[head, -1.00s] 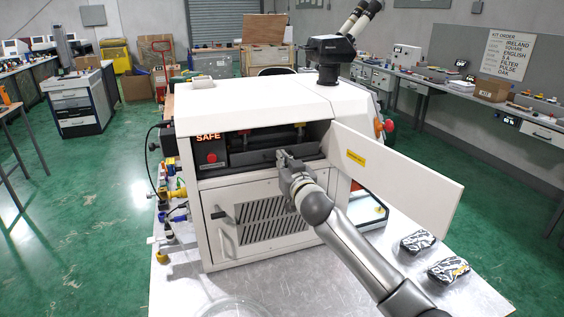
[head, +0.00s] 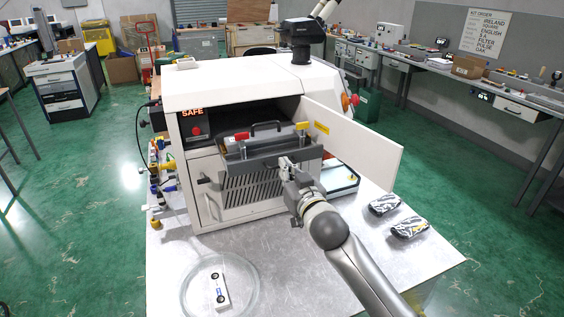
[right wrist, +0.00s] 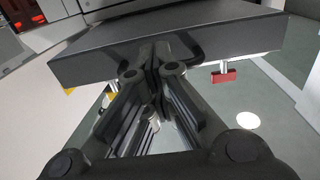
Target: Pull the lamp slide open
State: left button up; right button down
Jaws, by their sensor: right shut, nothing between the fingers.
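The grey lamp slide (head: 245,160) sticks out of the front opening of the white machine (head: 235,88). It carries a black handle (head: 266,125), a red part (head: 238,137) and a yellow part (head: 303,126). My right gripper (head: 286,163) is at the slide's front face, right of its middle, with its fingers together. In the right wrist view the slide (right wrist: 205,32) spans the top, and the gripper's fingertips (right wrist: 155,55) are close against it. Whether they touch is hard to tell. My left gripper is in neither view.
The white door (head: 365,145) stands open to the right of the slide. A round clear dish (head: 187,290) holds a white part (head: 219,290) on the metal table (head: 275,270). Two black-and-white patterned packs (head: 385,204) lie at the right. The table front is mostly clear.

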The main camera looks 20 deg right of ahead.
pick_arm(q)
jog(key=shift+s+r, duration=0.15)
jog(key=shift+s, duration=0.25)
pick_arm(e)
jog(key=shift+s, duration=1)
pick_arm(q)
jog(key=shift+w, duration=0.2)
pick_arm(e)
jog(key=shift+c, duration=0.4)
grip_release()
jog(key=shift+w+f, duration=0.1)
jog(key=shift+w, duration=0.05)
jog(key=shift+o, duration=0.4)
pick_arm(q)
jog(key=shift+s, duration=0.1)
pick_arm(e)
jog(key=s, duration=1.2)
jog(key=shift+s+d, duration=0.15)
jog(key=shift+d, duration=0.1)
